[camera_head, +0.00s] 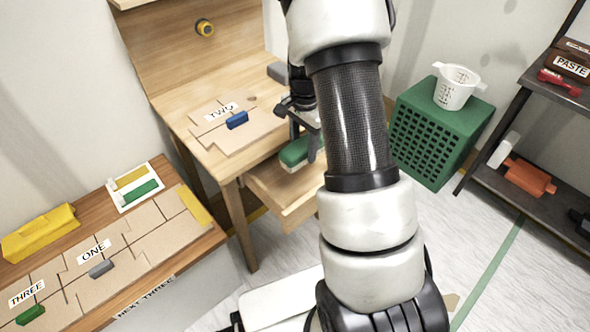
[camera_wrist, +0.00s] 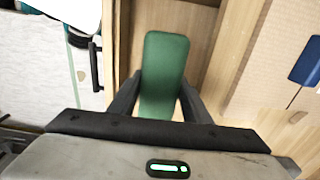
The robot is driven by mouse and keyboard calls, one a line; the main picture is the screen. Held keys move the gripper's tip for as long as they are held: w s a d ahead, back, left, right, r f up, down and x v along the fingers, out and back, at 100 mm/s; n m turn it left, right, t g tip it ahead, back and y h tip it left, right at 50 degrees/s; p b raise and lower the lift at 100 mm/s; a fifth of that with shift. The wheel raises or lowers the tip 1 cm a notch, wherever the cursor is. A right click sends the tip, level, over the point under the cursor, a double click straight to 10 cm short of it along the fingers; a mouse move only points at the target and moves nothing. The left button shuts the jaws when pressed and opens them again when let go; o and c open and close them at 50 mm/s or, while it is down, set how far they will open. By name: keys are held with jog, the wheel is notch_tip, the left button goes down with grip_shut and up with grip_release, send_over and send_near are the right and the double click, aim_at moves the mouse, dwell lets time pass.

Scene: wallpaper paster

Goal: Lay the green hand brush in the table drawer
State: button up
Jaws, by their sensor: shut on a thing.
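The green hand brush (camera_head: 296,151) is held in my gripper (camera_head: 303,150) over the open table drawer (camera_head: 288,192). In the wrist view the green brush (camera_wrist: 163,72) points away from me between the two dark fingers of my gripper (camera_wrist: 160,98), which are shut on its sides. The drawer (camera_wrist: 200,25) shows its wooden floor and wall around the brush there. The drawer is pulled out from under the wooden table (camera_head: 190,100). I cannot tell whether the brush touches the drawer floor. My arm hides the drawer's right part in the head view.
Puzzle-like boards with a blue block (camera_head: 237,120) lie on the table above the drawer. A lower bench (camera_head: 205,240) with boards and a yellow block (camera_head: 40,232) is at left. A green crate (camera_head: 435,130) with a white measuring cup (camera_head: 455,88) stands right, beside a dark shelf (camera_head: 545,90).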

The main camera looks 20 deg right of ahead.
notch_tip(320, 180, down, 10)
jog(key=shift+r+b, duration=0.25)
jog(key=shift+b, duration=0.8)
jog(key=shift+f, duration=0.2)
jog(key=o, duration=1.1)
jog(key=shift+c, duration=0.2)
jog(key=shift+r, duration=0.1)
